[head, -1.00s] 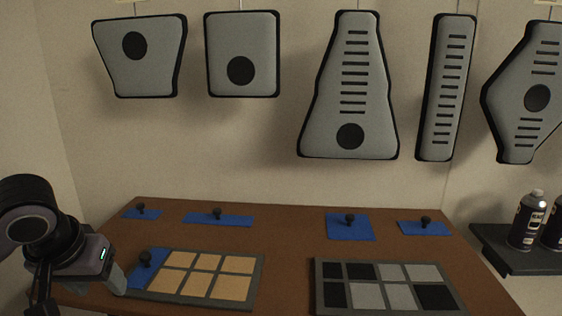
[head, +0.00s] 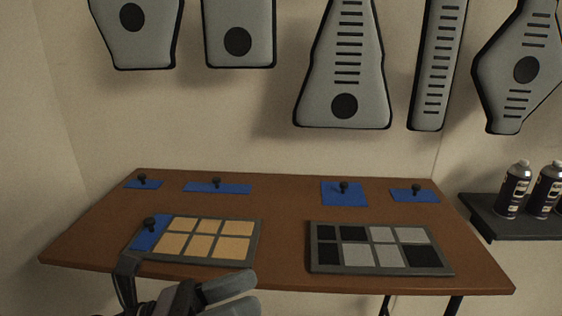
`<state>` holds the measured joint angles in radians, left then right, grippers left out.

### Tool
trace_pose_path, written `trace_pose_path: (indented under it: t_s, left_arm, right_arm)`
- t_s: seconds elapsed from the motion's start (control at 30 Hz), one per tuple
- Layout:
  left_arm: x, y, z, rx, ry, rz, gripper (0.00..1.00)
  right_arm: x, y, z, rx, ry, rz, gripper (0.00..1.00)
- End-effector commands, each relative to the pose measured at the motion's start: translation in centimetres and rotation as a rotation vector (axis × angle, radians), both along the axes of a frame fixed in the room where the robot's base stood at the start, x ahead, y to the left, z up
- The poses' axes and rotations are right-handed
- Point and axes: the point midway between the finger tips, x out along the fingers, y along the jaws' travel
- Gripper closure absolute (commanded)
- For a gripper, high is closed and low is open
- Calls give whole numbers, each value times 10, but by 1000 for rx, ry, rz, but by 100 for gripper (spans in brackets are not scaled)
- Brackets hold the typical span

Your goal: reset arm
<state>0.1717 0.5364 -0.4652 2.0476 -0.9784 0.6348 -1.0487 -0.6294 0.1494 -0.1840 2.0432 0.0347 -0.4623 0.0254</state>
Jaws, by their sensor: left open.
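My left gripper (head: 232,294) is low in the head view, in front of the table's near edge and below the left tray. Its grey fingers are apart and nothing shows between them. Part of it is cut off by the bottom of the picture. My right gripper is not in view. The left tray (head: 259,243) has a grey frame, several tan squares and a blue piece with a black knob (head: 149,233) at its left end. The right tray (head: 311,250) holds black and grey squares.
The brown table (head: 280,215) is clear between the trays. Blue pieces with black knobs (head: 217,188) lie along its back. Spray cans (head: 515,190) stand on a dark shelf (head: 490,222) at right. Grey panels with black rims (head: 345,75) hang on the wall.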

Motion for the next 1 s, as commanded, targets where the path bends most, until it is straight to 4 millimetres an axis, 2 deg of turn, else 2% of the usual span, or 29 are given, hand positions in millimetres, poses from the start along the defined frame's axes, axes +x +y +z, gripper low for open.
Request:
trace_pose_path:
  t_s: [0.03, 0.17, 0.27, 0.37, 0.5, 0.57, 0.7, 0.73, 0.77, 0.8, 1.0]
  left_arm:
    - [8, 7, -5, -130, 189, 45, 44]
    - [32, 39, -31, -481, 689, 161, 44]
    - [43, 68, -74, -764, 1069, 251, 44]
    - [38, 95, -131, -1062, 1431, 348, 44]
    - [5, 121, -215, -1473, 1856, 487, 44]
    - [-16, 127, -246, -1636, 2000, 546, 44]
    - [-74, 133, -306, -2005, 2261, 690, 44]
    - [-85, 133, -311, 2027, -2251, -699, 44]
    - [-78, 134, -291, 2046, -2279, -696, 44]
    - [-77, 135, -281, -2038, 2271, 695, 44]
    - [-80, 139, -245, -2029, 2252, 706, 44]
  right_arm:
    - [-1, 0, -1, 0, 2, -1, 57]
    - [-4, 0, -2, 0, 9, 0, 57]
    - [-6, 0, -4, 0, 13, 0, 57]
    - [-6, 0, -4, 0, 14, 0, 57]
    - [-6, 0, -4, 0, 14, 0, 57]
    - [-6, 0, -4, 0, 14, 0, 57]
    - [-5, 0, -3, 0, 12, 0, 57]
    - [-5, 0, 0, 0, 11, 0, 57]
    - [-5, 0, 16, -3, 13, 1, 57]
    - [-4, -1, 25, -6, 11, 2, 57]
    - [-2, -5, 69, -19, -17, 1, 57]
